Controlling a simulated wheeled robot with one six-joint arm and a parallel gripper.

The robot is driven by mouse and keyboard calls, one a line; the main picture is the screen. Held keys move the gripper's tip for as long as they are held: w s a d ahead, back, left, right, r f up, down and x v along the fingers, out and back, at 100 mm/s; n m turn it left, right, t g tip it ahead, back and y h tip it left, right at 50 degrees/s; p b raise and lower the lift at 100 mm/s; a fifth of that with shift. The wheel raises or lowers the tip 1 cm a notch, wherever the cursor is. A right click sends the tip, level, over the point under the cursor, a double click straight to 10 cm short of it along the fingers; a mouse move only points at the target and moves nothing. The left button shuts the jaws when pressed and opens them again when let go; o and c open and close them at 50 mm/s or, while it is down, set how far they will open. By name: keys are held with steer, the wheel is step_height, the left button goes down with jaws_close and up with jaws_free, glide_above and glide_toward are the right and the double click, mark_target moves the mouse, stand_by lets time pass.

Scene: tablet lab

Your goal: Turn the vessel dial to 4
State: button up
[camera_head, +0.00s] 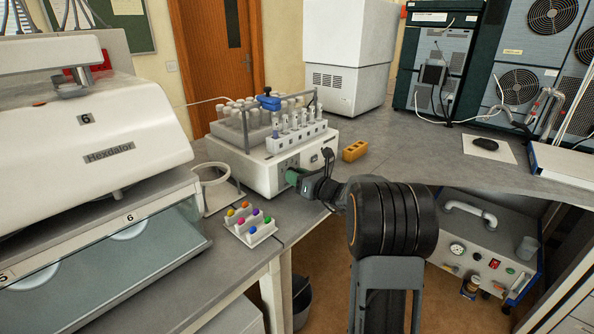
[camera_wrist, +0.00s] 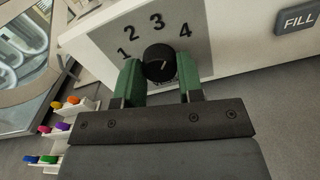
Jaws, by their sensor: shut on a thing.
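The black vessel dial (camera_wrist: 159,61) sits on a grey panel (camera_wrist: 108,38) marked 1, 2, 3 and 4 in the wrist view. Its short white mark leans up and to the right, seemingly between 3 and 4; the exact reading is hard to tell. My gripper (camera_wrist: 160,80) has its green fingers on either side of the dial and is shut on it. In the head view my gripper (camera_head: 294,178) is against the front of the white machine (camera_head: 250,172), hiding the dial there.
A rack with coloured caps (camera_head: 249,226) stands on the bench left of my arm. A FILL button (camera_wrist: 299,21) is right of the panel. A yellow block (camera_head: 355,151) lies right of the machine. A white ring holder (camera_head: 212,190) stands at its left.

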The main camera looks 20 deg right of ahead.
steer(key=shift+r+m+p, duration=0.1)
steer(key=shift+m+p, duration=1.3)
steer(key=shift+m, duration=0.3)
steer(key=o, duration=0.9)
steer(key=v, duration=1.3)
steer(key=shift+s+d, duration=0.2)
steer(key=shift+s, duration=0.2)
